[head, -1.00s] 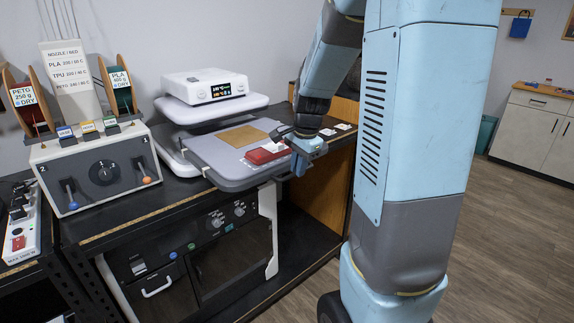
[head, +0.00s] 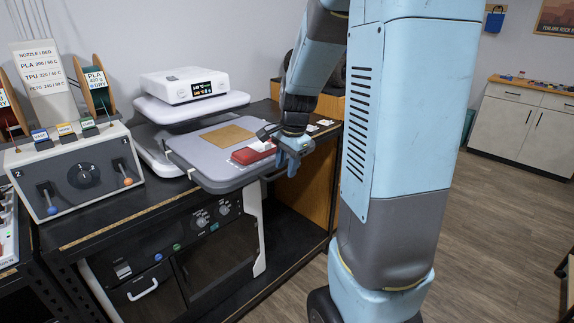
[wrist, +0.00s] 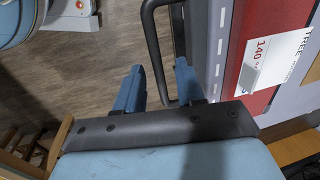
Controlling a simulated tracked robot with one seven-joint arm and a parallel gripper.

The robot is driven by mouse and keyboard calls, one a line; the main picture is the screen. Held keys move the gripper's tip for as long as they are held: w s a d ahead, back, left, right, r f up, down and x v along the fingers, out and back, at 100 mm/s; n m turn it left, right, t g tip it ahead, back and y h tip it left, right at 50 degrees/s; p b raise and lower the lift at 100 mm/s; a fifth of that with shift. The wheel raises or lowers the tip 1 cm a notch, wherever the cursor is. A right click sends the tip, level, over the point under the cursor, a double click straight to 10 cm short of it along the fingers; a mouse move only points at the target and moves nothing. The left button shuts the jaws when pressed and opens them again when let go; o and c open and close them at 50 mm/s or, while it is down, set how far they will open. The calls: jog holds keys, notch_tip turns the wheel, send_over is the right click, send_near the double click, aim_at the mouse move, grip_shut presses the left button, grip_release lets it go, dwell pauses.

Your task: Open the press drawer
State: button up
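The press (head: 186,86) is a white unit with a lit display, standing on the dark bench. Its grey drawer plate (head: 205,172) sticks out at the front, with a tan square on it and a red block (head: 247,156) near its right edge. My gripper (head: 290,157) is at the plate's right edge. In the wrist view, the drawer's dark bar handle (wrist: 152,45) passes between the two blue fingers of my gripper (wrist: 157,76). The fingers are apart, with a gap on the left side of the bar; contact on the right side is unclear.
A grey control box (head: 75,168) with two levers and spools behind it stands left of the press. A dark oven-like unit (head: 215,255) sits below. Open wooden floor (head: 490,230) lies to the right, with a white cabinet (head: 520,125) at the far wall.

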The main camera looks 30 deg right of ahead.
notch_tip(320, 180, up, 14)
jog(key=s, duration=0.2)
jog(key=shift+s+d+f, duration=0.2)
jog(key=shift+d+f, duration=0.05)
jog(key=shift+d, duration=0.1)
dwell(0.6)
jog(key=s+a+n+t, duration=0.1)
jog(key=s+a+n, duration=0.3)
jog(key=s+n, duration=0.3)
jog(key=s+a+n+t, duration=0.2)
jog(key=s+a+n, duration=0.3)
jog(key=s, duration=0.5)
jog(key=shift+s+a+r+n+t+h, duration=0.2)
jog(key=shift+a+r+n+t+h, duration=0.15)
jog(key=shift+n, duration=0.75)
dwell(0.5)
